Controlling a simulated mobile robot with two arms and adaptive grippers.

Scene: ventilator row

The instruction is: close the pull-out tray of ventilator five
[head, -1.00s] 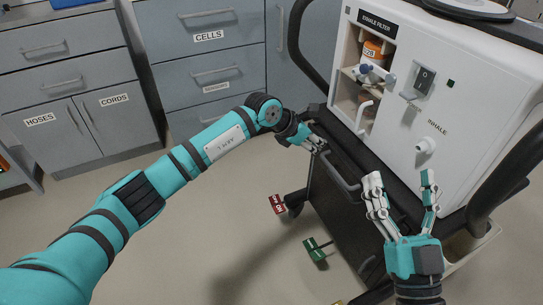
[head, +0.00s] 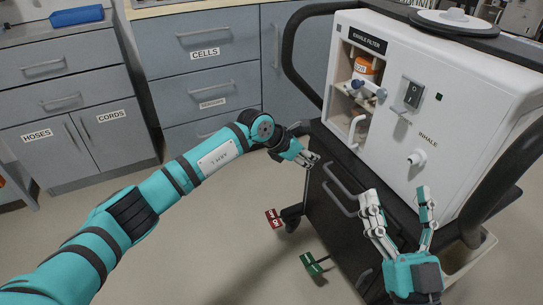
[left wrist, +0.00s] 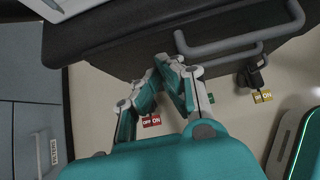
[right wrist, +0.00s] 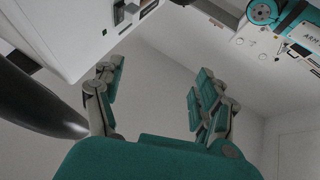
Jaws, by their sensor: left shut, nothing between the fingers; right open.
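Ventilator five's number is not readable; a white ventilator (head: 455,110) stands on a dark cart at the right. A dark tray or drawer front (head: 335,225) with a grey bar handle (head: 340,190) faces me below it. How far the tray is out is hard to tell. My left gripper (head: 313,158) is shut and empty at the tray's front, beside the handle's left end. In the left wrist view its fingers (left wrist: 165,62) are at the dark edge, left of the handle (left wrist: 220,48); contact is unclear. My right gripper (head: 396,198) is open and empty before the ventilator's front.
Red (head: 273,219) and green (head: 312,264) pedals sit low at the cart's wheels. Grey cabinets (head: 205,85) stand behind at the left. Dark curved rails (head: 505,165) flank the ventilator.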

